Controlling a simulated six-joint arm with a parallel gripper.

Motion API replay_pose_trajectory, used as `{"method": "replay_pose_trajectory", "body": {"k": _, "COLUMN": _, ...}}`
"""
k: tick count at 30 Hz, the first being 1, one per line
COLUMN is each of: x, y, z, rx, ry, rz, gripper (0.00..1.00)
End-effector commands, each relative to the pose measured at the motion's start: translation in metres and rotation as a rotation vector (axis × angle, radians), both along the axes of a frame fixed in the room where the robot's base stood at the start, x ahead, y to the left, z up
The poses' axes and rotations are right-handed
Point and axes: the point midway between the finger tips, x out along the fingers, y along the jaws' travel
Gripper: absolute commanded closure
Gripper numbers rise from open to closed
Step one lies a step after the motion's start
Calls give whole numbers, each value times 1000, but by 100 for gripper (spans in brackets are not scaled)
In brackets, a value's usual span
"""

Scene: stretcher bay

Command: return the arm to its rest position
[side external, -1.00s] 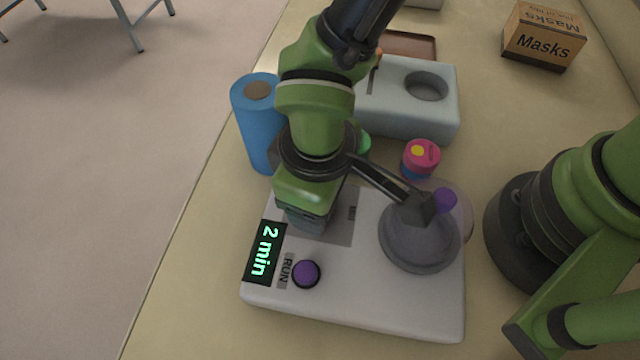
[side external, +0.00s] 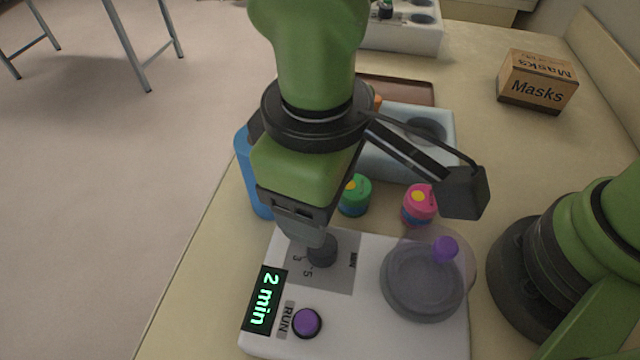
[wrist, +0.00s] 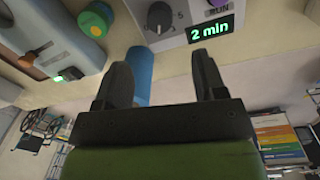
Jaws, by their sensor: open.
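My gripper (wrist: 160,78) is open and empty in the wrist view, with its two dark fingers spread apart. In the side external view my gripper (side external: 305,235) hangs just above the dial (side external: 322,250) of a white device (side external: 360,345); I cannot tell there whether it touches the dial. The dial also shows in the wrist view (wrist: 159,17), apart from the fingers. The device's display (side external: 264,299) reads 2 min, and a purple RUN button (side external: 306,323) sits beside it.
A round lidded well (side external: 424,285) with a purple knob is on the device. Behind stand a blue cylinder (side external: 254,190), a green-capped jar (side external: 354,195), a pink-capped jar (side external: 419,205) and a pale blue-grey block (side external: 440,135). A Masks box (side external: 537,82) stands at the far right.

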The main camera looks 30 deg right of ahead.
Motion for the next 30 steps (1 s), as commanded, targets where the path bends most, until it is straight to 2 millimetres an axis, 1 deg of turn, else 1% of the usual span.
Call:
{"method": "replay_pose_trajectory", "body": {"k": 2, "x": 1, "y": -1, "z": 1, "rx": 3, "ry": -2, "rz": -5, "gripper": 36}}
{"method": "replay_pose_trajectory", "body": {"k": 4, "x": 4, "y": -6, "z": 8, "rx": 17, "ry": -7, "rz": -26, "gripper": 36}}
{"method": "replay_pose_trajectory", "body": {"k": 5, "x": 7, "y": -10, "z": 13, "rx": 27, "ry": -12, "rz": -43, "gripper": 36}}
{"method": "replay_pose_trajectory", "body": {"k": 7, "x": 14, "y": -24, "z": 30, "rx": 63, "ry": -27, "rz": -99, "gripper": 36}}
{"method": "replay_pose_trajectory", "body": {"k": 8, "x": 17, "y": -32, "z": 39, "rx": 82, "ry": -36, "rz": -130, "gripper": 36}}
{"method": "replay_pose_trajectory", "body": {"k": 9, "x": 21, "y": -45, "z": 52, "rx": 110, "ry": -51, "rz": -175, "gripper": 36}}
{"method": "replay_pose_trajectory", "body": {"k": 11, "x": 25, "y": -67, "z": 72, "rx": 156, "ry": -76, "rz": -252, "gripper": 36}}
{"method": "replay_pose_trajectory", "body": {"k": 12, "x": 26, "y": -82, "z": 85, "rx": 186, "ry": -96, "rz": -303, "gripper": 36}}
{"method": "replay_pose_trajectory", "body": {"k": 14, "x": 24, "y": -105, "z": 101, "rx": 231, "ry": -128, "rz": -378, "gripper": 36}}
{"method": "replay_pose_trajectory", "body": {"k": 15, "x": 22, "y": -119, "z": 111, "rx": 259, "ry": -151, "rz": -427, "gripper": 36}}
{"method": "replay_pose_trajectory", "body": {"k": 18, "x": 10, "y": -153, "z": 131, "rx": 326, "ry": -216, "rz": -548, "gripper": 36}}
{"method": "replay_pose_trajectory", "body": {"k": 21, "x": -6, "y": -182, "z": 145, "rx": 387, "ry": -290, "rz": -660, "gripper": 36}}
{"method": "replay_pose_trajectory", "body": {"k": 25, "x": -29, "y": -207, "z": 153, "rx": 448, "ry": -383, "rz": -780, "gripper": 36}}
{"method": "replay_pose_trajectory", "body": {"k": 27, "x": -38, "y": -215, "z": 154, "rx": 469, "ry": -424, "rz": -827, "gripper": 36}}
{"method": "replay_pose_trajectory", "body": {"k": 30, "x": -48, "y": -222, "z": 154, "rx": 491, "ry": -465, "rz": -873, "gripper": 36}}
